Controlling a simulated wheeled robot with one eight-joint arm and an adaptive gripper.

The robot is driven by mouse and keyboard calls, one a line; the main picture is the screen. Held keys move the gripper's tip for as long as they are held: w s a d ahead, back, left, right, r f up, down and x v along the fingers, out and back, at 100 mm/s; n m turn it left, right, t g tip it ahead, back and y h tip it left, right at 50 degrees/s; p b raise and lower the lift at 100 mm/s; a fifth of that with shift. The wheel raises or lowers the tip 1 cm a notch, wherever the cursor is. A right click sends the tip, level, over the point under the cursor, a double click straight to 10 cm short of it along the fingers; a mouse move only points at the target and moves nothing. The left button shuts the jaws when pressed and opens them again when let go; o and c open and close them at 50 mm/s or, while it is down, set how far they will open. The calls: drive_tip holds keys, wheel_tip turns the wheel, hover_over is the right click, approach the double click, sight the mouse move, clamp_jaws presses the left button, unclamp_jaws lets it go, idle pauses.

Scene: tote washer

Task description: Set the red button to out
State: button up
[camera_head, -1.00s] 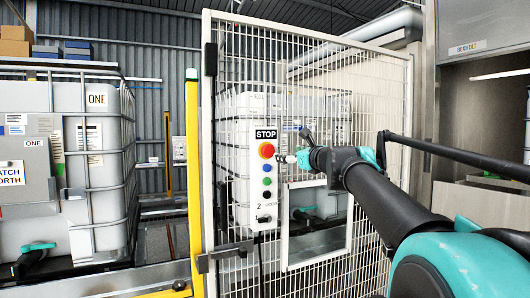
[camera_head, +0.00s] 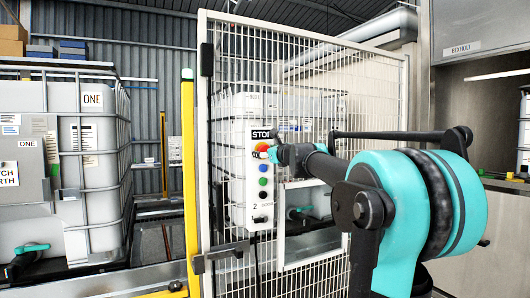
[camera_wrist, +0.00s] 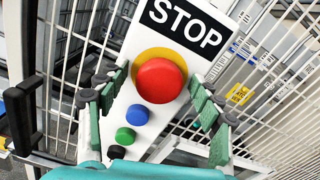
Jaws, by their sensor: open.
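The red button (camera_wrist: 160,80) is a round mushroom head on a yellow disc, below a black STOP label (camera_wrist: 185,27) on a white control panel (camera_head: 238,190). In the head view, the red button (camera_head: 262,146) is partly behind my gripper (camera_head: 272,154). In the wrist view, my gripper (camera_wrist: 160,92) is open, with one green-padded finger on each side of the button. I see no clear contact with the button. Whether it is pressed in or out cannot be told.
Blue (camera_wrist: 137,115), green (camera_wrist: 125,136) and black (camera_wrist: 116,152) buttons sit below the red one. A wire mesh fence (camera_head: 370,90) surrounds the panel. A yellow post (camera_head: 189,180) and a caged white tank (camera_head: 92,190) stand to the left.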

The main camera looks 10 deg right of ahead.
drive_tip(key=shift+w, duration=0.15)
clamp_jaws()
idle(0.4)
